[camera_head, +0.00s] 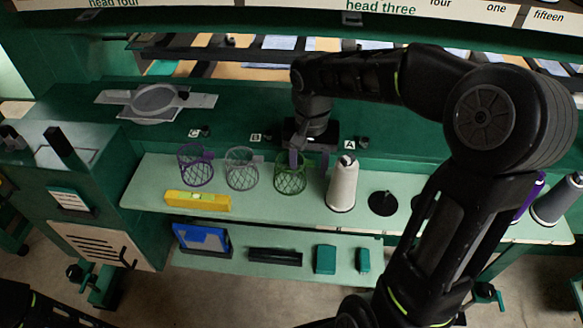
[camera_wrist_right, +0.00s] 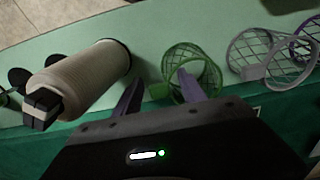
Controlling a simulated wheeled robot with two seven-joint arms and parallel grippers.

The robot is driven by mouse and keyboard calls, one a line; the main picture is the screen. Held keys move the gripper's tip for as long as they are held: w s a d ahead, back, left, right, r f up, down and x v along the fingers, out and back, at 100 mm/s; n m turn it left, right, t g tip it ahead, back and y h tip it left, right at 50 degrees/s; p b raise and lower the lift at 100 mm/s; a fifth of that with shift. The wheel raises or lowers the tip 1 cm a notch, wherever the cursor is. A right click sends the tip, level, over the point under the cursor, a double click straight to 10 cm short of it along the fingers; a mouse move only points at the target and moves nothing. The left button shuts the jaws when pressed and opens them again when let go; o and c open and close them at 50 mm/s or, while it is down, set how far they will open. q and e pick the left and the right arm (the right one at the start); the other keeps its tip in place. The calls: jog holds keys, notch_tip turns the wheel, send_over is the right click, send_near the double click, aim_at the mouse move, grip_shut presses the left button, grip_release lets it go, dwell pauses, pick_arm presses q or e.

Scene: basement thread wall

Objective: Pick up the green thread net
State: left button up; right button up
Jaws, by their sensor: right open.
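The green thread net (camera_head: 290,181) is a wire-mesh cup standing on the pale green shelf, third in a row of nets. It also shows in the right wrist view (camera_wrist_right: 177,62). My right gripper (camera_head: 309,160) is open at the net's back right side, its purple fingers pointing down. In the right wrist view its fingers (camera_wrist_right: 158,88) are spread. One finger overlaps the green net and the other is beside it, toward the cone. I cannot tell whether that overlapping finger is inside the net. My left gripper is not in view.
A grey net (camera_head: 241,170) and a purple net (camera_head: 196,167) stand to the left. A cream thread cone (camera_head: 342,186) stands close on the right, beside an empty black spindle base (camera_head: 383,203). A yellow level (camera_head: 198,201) lies at the shelf's front. The green machine wall rises behind.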

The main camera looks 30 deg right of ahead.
notch_tip(320, 180, down, 2)
jog(key=shift+f, duration=0.1)
jog(key=shift+c, duration=0.6)
grip_shut()
dwell(0.4)
